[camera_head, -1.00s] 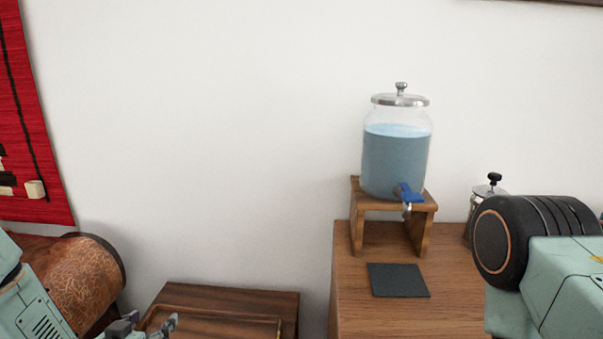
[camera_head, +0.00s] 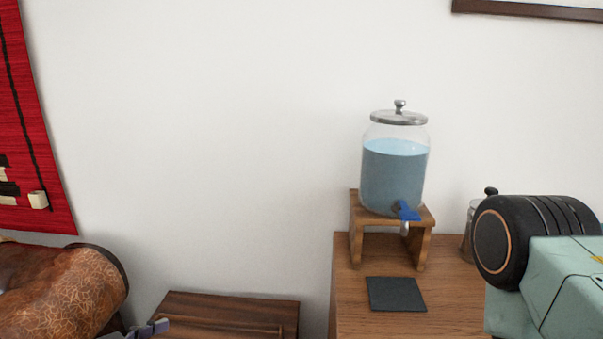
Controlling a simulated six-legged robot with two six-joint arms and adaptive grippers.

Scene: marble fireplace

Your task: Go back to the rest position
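My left gripper shows only as a small grey finger part (camera_head: 148,329) at the bottom edge, left of the middle, in front of the dark wooden furniture. Whether it is open or shut cannot be seen. My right arm (camera_head: 555,275) fills the lower right corner with a black round joint and pale green links. Its gripper is out of view.
A glass dispenser (camera_head: 393,180) of blue liquid with a blue tap stands on a wooden stand (camera_head: 357,228) on a wooden cabinet (camera_head: 350,317). A dark square mat (camera_head: 396,294) lies before it.

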